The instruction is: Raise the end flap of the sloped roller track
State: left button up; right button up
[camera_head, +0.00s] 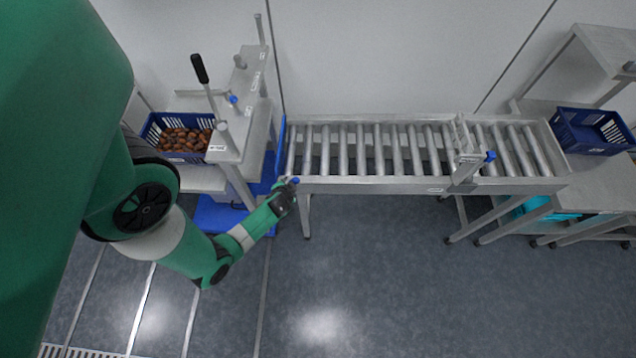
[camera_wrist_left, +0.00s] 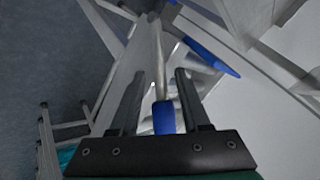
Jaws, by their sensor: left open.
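The sloped roller track (camera_head: 380,184) runs across the middle, with bare metal rollers in a grey frame. A thin blue strip, apparently the end flap (camera_head: 280,148), is at its left end; a long blue edge also shows in the left wrist view (camera_wrist_left: 208,48). A blue-tipped handle (camera_head: 295,181) is at the track's near left corner. My left gripper (camera_head: 287,194) is at this corner. In the left wrist view, its open fingers (camera_wrist_left: 160,76) stand on either side of the blue handle end (camera_wrist_left: 163,117), with gaps visible. My right gripper is out of view.
A blue crate of brown dates (camera_head: 180,140) is on the left stand, beside a black-handled lever (camera_head: 199,68). Another blue-knobbed post (camera_head: 490,156) is farther right along the track. A blue crate (camera_head: 590,130) sits on the right stand. The front floor is clear.

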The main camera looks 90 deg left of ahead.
pick_arm(q)
jog(key=p+v, duration=0.5)
jog(key=v, duration=0.6)
jog(key=shift+d+r+p, duration=0.2)
jog(key=shift+d+p, duration=0.05)
jog(key=shift+p, duration=0.1)
